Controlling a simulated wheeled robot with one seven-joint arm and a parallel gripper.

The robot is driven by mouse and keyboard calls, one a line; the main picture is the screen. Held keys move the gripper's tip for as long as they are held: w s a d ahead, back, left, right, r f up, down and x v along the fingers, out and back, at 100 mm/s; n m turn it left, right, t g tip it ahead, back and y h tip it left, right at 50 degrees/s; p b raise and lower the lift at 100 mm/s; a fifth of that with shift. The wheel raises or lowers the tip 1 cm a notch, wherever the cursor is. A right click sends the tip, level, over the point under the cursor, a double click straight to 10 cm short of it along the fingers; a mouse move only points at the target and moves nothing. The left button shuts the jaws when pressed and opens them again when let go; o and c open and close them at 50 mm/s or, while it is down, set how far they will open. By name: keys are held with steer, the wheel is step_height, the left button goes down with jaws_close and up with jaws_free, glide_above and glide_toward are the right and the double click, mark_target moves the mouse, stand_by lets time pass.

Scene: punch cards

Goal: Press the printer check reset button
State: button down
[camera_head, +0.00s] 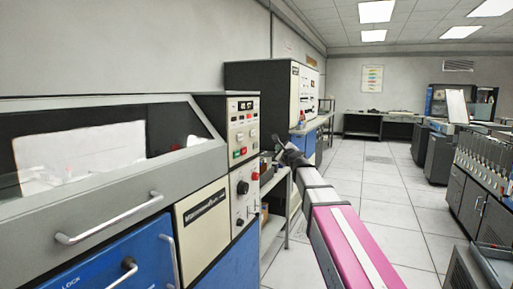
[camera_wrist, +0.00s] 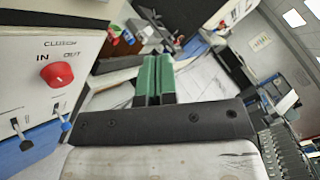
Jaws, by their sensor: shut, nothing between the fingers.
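The printer's upper control panel (camera_head: 243,120) stands at the left, with small red, green and white buttons. Their labels are too small to read, so I cannot tell which is the printer check reset button. Below it is a lower panel (camera_head: 240,212) with dark knobs. My gripper (camera_head: 281,146) is to the right of the panels, apart from them. In the wrist view its green-padded fingers (camera_wrist: 154,82) are shut and empty. A red clutch knob (camera_wrist: 58,75) marked IN and OUT is on the panel to their left.
The printer's windowed cover (camera_head: 150,180) with a metal handle fills the left. A tall cabinet (camera_head: 262,92) and a shelf table stand behind my gripper. Two toggle switches (camera_wrist: 40,130) sit below the red knob. The tiled floor (camera_head: 385,185) at the right is open.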

steer(key=w+a, duration=0.2)
steer(key=a, duration=0.5)
steer(key=shift+w, duration=0.3)
steer(key=shift+a, duration=0.15)
stand_by(1.7)
steer(key=shift+w+a, duration=0.1)
steer(key=shift+a, duration=0.2)
steer(key=shift+w+a, duration=0.15)
steer(key=shift+a, duration=0.25)
stand_by(0.8)
stand_by(0.3)
steer(key=shift+s+d, duration=0.3)
steer(key=shift+d, duration=0.45)
steer(key=shift+d, duration=0.1)
steer(key=d, duration=0.1)
steer(key=s+d, duration=0.1)
steer(key=d, duration=0.2)
steer(key=shift+s+d, duration=0.25)
steer(key=shift+s, duration=0.1)
